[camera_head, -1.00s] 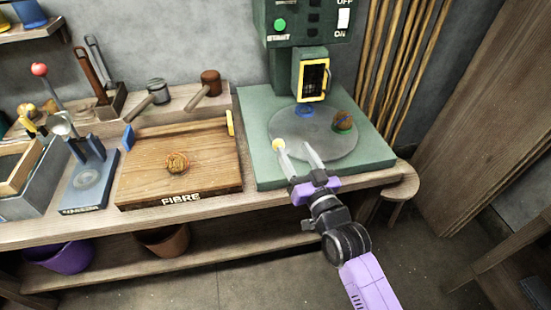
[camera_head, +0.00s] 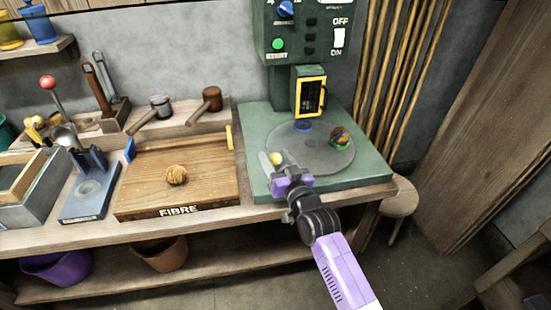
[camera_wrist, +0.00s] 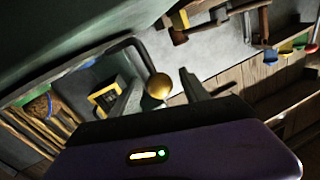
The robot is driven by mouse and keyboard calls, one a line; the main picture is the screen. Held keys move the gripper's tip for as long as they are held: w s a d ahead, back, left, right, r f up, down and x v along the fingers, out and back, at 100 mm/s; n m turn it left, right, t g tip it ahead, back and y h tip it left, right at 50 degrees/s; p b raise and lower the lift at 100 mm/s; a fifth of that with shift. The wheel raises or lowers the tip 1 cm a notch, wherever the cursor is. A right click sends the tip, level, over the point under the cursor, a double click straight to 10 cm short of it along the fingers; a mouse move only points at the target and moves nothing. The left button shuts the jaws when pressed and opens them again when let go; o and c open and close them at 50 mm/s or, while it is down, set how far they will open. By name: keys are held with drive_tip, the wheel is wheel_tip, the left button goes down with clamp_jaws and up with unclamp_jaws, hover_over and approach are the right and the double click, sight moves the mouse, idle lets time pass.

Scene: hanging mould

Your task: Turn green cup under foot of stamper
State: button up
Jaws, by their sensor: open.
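The green cup (camera_head: 343,148), with a brown fibrous ball in it, stands at the right side of the grey round turntable (camera_head: 312,160). A blue cup (camera_head: 303,126) is at the back of the turntable, just below the yellow-framed window of the green stamper (camera_head: 308,92). The stamper's foot cannot be made out. A yellow knob (camera_head: 276,158) stands at the turntable's left front. My gripper (camera_head: 275,163) is open, with its fingers on either side of the knob. The wrist view shows the knob (camera_wrist: 158,87) between the fingers, nearer the left one; contact cannot be told.
A wooden board marked FIBRE (camera_head: 195,190) with a fibre ball (camera_head: 176,175) lies left of the stamper's base. Mallets, a small blue press (camera_head: 88,190) and trays stand further left. Bamboo poles (camera_head: 385,80) rise behind right. A stool (camera_head: 400,197) stands at right.

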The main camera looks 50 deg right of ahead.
clamp_jaws()
idle(1.5)
